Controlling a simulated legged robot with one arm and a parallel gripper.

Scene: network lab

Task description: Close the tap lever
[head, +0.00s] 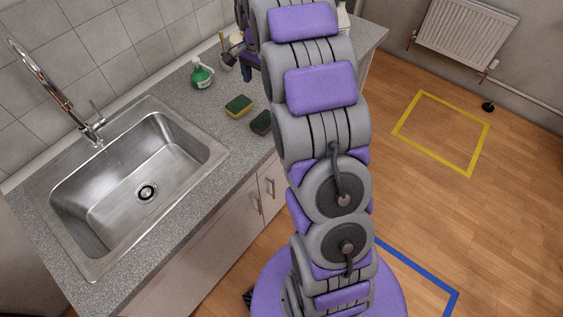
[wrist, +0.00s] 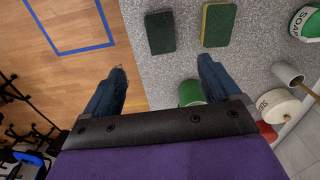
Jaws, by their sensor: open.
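The chrome tap (head: 62,102) stands at the back edge of the steel sink (head: 66,232) in the head view, with a tall curved spout. Its thin tap lever (head: 97,110) sticks up and tilts at the base, to the right of the spout. No water stream is visible. My gripper (wrist: 165,78) is open and empty in the wrist view, its two dark blue fingers wide apart over the counter edge. In the head view it is at the top, partly hidden by my arm, well to the right of the tap. The wrist view does not show the tap.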

